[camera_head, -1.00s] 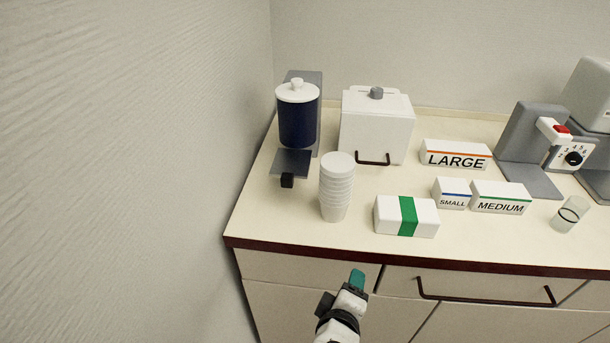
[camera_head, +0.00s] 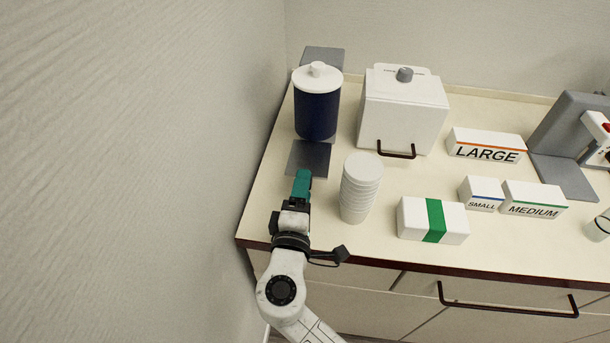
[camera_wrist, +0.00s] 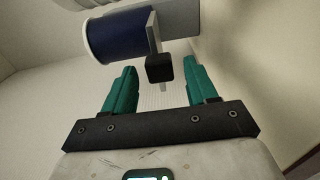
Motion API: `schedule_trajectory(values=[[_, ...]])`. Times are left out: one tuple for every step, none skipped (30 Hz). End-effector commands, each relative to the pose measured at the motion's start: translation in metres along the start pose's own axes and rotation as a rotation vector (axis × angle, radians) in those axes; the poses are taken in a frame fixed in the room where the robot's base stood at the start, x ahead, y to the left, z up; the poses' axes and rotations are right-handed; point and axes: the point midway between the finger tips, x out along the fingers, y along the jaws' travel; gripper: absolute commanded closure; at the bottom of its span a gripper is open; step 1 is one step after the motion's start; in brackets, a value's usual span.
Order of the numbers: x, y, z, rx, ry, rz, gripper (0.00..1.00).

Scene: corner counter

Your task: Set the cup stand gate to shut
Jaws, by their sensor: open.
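The cup stand appears to be the grey unit (camera_head: 323,56) with the dark blue, white-lidded canister (camera_head: 317,110) at the left of the counter. A flat dark grey plate (camera_head: 308,158), which seems to be its gate, sticks out in front under the canister. My gripper (camera_head: 303,176) is at the plate's front edge in the head view and hides the black knob there. In the wrist view the black knob (camera_wrist: 158,68) lies between the tips of my open green fingers (camera_wrist: 164,72), with no clear contact. The canister (camera_wrist: 115,38) shows behind it.
A stack of white cups (camera_head: 360,190) stands close to the right of my gripper. A white box with a green band (camera_head: 433,220) and a white bin (camera_head: 402,110) are farther right. The wall (camera_head: 170,170) is close on the left.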

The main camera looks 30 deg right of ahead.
Motion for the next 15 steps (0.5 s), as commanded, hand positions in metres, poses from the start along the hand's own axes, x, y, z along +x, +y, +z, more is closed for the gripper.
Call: schedule_trajectory(values=[[0.008,0.002,0.000,0.000,-0.003,0.000,0.43],[0.012,0.001,0.000,0.000,-0.002,0.000,0.43],[0.016,0.001,0.000,0.001,-0.002,0.000,0.43],[0.019,0.001,0.000,0.001,-0.003,0.000,0.43],[0.022,0.001,0.001,0.001,-0.003,0.000,0.43],[0.024,0.001,0.000,0.000,-0.002,0.000,0.43],[0.026,0.000,0.000,0.000,-0.001,-0.001,0.43],[0.027,0.000,0.000,0.000,-0.001,-0.001,0.43],[0.028,0.000,0.000,0.000,-0.001,-0.001,0.43],[0.029,0.000,0.000,0.001,0.000,-0.001,0.43],[0.029,0.000,0.000,0.001,0.000,-0.001,0.43],[0.029,0.000,0.000,0.001,0.000,-0.001,0.43],[0.029,-0.001,0.000,0.001,0.000,-0.001,0.43],[0.029,-0.001,0.000,0.001,0.000,-0.001,0.43],[0.029,-0.001,0.000,0.001,0.000,-0.001,0.43]])
